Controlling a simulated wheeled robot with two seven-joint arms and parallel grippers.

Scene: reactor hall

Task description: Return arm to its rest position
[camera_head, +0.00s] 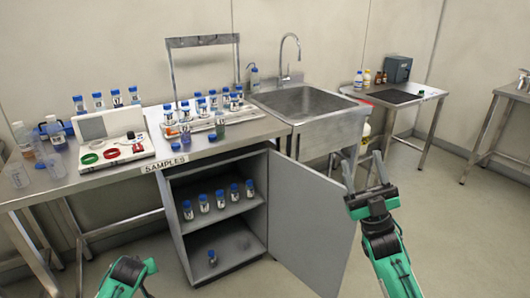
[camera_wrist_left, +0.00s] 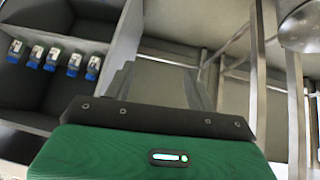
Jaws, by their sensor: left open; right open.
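My right gripper (camera_head: 363,163) is open and empty, fingers pointing up, in front of the open cabinet door (camera_head: 315,228) and to its right in the head view. Part of my left arm shows at the lower left of the head view; its fingers cannot be made out there. In the left wrist view my left gripper (camera_wrist_left: 160,84) shows two grey fingers spread apart with nothing between them. Blue-capped bottles on the cabinet shelf (camera_wrist_left: 72,63) stand to the left of these fingers.
The SAMPLES cabinet (camera_head: 178,230) holds several bottles on its upper shelf and one lower down. The bench (camera_head: 110,178) above carries bottles, a rack and a white tray. A sink (camera_head: 300,102) is behind the door. Floor at right is clear.

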